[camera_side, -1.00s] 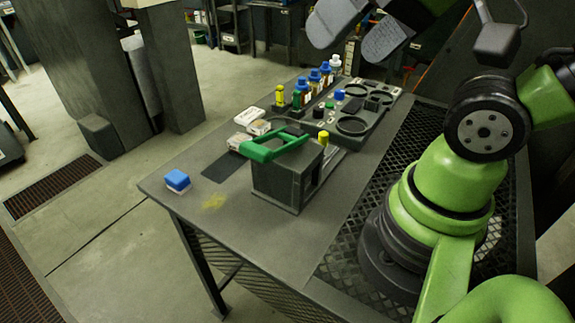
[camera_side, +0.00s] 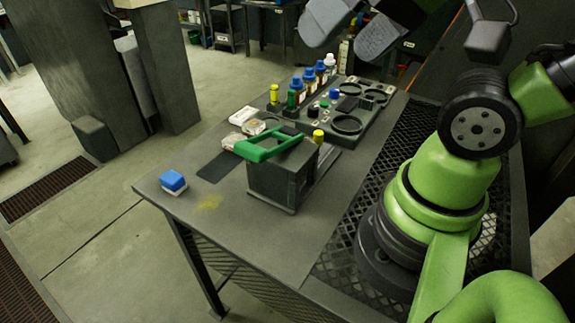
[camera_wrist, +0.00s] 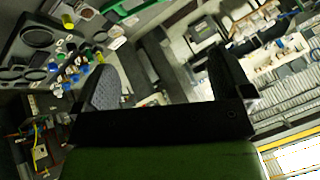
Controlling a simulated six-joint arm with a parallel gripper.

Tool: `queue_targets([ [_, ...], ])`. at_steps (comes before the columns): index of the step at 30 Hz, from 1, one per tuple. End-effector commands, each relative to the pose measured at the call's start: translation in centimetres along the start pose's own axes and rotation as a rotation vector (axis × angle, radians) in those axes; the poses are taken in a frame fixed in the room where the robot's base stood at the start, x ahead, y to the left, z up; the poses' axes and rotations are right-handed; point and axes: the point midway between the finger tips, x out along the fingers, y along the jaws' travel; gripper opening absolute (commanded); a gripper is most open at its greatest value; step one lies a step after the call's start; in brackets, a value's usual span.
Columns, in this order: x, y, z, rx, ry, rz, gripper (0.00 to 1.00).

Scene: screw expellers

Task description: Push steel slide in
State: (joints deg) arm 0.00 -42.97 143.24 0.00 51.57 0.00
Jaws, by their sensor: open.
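A dark grey box-shaped fixture (camera_side: 275,183) with a green handle (camera_side: 268,147) across its top stands on the table. A light grey strip (camera_side: 328,157), which looks like the steel slide, shows at its right side near a yellow cap (camera_side: 318,136); how far in it sits I cannot tell. My gripper (camera_side: 350,30) is open and empty, high above the back of the table and apart from the fixture. Its two dark fingers also show in the wrist view (camera_wrist: 166,85). Only part of the green handle (camera_wrist: 140,10) shows there, at the top edge.
A dark tray (camera_side: 350,123) with round recesses and several small bottles (camera_side: 310,78) stands at the back. Pale boxes (camera_side: 245,120) lie left of it. A blue-topped block (camera_side: 173,182) sits near the front left corner. The table's front is mostly clear.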

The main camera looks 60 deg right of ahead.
Motion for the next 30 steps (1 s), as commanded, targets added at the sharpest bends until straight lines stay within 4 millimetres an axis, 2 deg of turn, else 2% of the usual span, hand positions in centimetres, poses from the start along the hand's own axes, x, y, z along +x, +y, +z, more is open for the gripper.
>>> queue_targets([
  [1, 0.0, 0.0, 0.0, 0.000, 0.000, 0.000, 0.93],
  [6, 0.5, 0.3, -0.9, 0.019, -0.016, 0.033, 0.54],
  [7, 0.8, 0.5, -1.4, 0.029, -0.024, 0.048, 0.50],
  [11, 2.8, 1.9, -4.1, 0.084, -0.074, 0.141, 0.50],
  [14, 4.9, 3.9, -6.3, 0.136, -0.122, 0.218, 0.50],
  [19, 9.0, 8.6, -9.0, 0.225, -0.213, 0.332, 0.50],
  [24, 13.4, 14.6, -9.8, 0.315, -0.313, 0.420, 0.50],
  [27, 15.5, 17.9, -9.4, 0.358, -0.365, 0.455, 0.50],
  [30, 17.1, 20.3, -8.7, 0.391, -0.404, 0.475, 0.50],
])
